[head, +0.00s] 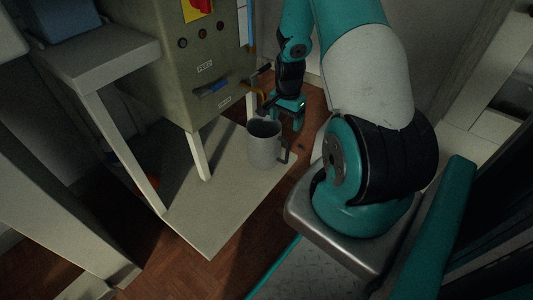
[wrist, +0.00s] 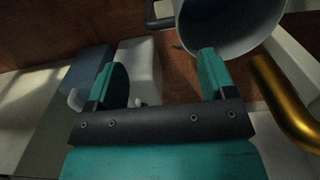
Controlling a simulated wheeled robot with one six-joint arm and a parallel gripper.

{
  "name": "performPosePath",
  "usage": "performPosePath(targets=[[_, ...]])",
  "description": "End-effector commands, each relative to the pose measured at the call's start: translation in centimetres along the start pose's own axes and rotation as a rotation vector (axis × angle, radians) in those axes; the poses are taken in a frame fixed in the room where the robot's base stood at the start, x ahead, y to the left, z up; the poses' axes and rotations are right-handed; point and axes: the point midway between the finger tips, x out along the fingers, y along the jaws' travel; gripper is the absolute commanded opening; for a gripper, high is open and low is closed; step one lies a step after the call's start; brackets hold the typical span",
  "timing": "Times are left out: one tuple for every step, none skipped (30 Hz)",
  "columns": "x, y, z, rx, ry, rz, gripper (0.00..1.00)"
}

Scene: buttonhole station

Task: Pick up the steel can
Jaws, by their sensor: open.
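The steel can (head: 264,150) is a grey cylinder with an open top and a dark handle on its right side. It stands upright on a pale low platform (head: 215,215). In the wrist view the can (wrist: 232,22) shows at the upper right, its open mouth facing the camera, behind the right finger. My gripper (wrist: 160,72) is open with nothing between its fingers. In the head view my gripper (head: 272,108) is just behind and above the can's rim. I cannot tell whether a finger touches the can.
A brass-coloured pipe (wrist: 285,100) is close to the right finger. Wooden floor (head: 235,245) is clear in front of the platform.

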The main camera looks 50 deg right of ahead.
Motion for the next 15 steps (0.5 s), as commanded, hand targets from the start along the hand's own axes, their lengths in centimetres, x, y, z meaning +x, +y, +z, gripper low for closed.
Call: performPosePath(targets=[[1.9,0.0,0.1,-0.001,-0.002,0.001,0.77],[2.5,0.0,0.1,-0.001,-0.002,0.002,0.77],[3.2,0.0,0.1,-0.001,-0.002,0.002,0.77],[3.7,0.0,0.1,-0.001,-0.002,0.001,0.77],[4.0,0.0,0.1,-0.001,-0.001,0.0,0.77],[4.5,0.0,0.1,-0.002,-0.001,0.0,0.77],[4.7,-0.1,0.1,-0.002,-0.001,0.0,0.77],[4.8,-0.1,0.1,-0.002,-0.001,0.0,0.77],[5.0,-0.1,0.1,-0.002,-0.001,0.0,0.77],[5.0,-0.1,0.1,-0.002,-0.001,0.0,0.77],[5.1,-0.1,0.1,-0.002,-0.001,0.0,0.77],[5.3,-0.1,0.1,-0.002,-0.001,0.0,0.77],[5.4,-0.1,0.1,-0.002,-0.001,0.0,0.77],[5.6,-0.1,0.1,-0.003,-0.001,0.0,0.77],[6.0,-0.2,0.2,-0.003,-0.001,0.0,0.77]])
